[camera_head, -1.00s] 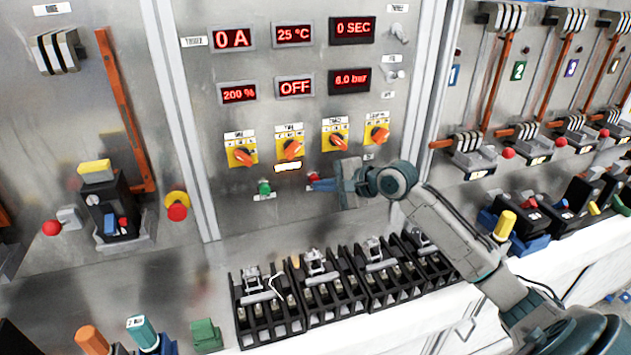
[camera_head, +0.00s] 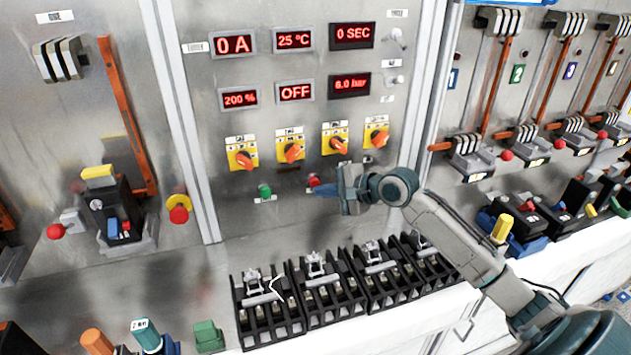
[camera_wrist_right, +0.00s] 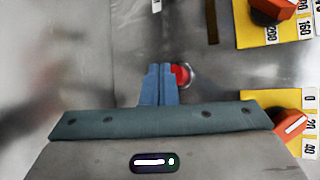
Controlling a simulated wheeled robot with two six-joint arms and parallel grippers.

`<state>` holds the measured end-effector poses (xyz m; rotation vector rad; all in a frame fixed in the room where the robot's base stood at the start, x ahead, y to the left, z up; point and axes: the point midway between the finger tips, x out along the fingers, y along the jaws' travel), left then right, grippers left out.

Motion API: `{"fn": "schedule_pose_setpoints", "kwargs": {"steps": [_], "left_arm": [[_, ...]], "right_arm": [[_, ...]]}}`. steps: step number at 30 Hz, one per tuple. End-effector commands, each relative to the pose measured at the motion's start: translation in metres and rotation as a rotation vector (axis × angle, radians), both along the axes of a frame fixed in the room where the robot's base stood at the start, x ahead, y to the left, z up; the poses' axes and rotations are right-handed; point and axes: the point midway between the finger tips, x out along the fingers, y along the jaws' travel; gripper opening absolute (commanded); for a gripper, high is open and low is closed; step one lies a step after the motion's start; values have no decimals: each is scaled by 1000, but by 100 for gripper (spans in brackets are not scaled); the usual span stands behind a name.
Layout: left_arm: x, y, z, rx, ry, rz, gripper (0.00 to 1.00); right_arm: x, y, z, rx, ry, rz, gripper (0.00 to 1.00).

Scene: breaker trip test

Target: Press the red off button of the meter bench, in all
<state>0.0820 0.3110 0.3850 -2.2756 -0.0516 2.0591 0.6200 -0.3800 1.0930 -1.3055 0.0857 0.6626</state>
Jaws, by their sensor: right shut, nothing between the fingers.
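The red off button (camera_head: 314,181) sits on the steel meter bench panel (camera_head: 215,150), right of a green button (camera_head: 265,191). My right gripper (camera_head: 318,190) is shut and empty, with its blue fingertips just below and beside the red button. In the right wrist view, the red button (camera_wrist_right: 183,75) shows just right of the closed fingertips (camera_wrist_right: 160,70), partly hidden by them. A small gap seems to lie between fingers and button, but I cannot tell its depth. The indicator strip (camera_head: 288,169) above the buttons is dark. My left gripper is not in view.
Yellow plates with orange rotary knobs (camera_head: 291,151) sit above the buttons. A display (camera_head: 295,92) reads OFF. Black terminal blocks (camera_head: 330,290) stand on the shelf below. A red mushroom button on yellow (camera_head: 179,209) is at the left.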

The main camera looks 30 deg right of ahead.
Motion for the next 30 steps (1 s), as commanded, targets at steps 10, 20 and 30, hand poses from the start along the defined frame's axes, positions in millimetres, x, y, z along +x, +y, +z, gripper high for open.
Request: {"fn": "schedule_pose_setpoints", "kwargs": {"steps": [10, 20, 30], "left_arm": [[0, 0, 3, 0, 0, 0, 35], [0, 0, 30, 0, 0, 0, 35], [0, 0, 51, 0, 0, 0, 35]], "right_arm": [[-3, 1, 0, 0, -1, 1, 0], [-29, 7, 4, -1, 4, 1, 0], [-52, 13, 1, -1, 1, 2, 0]]}}
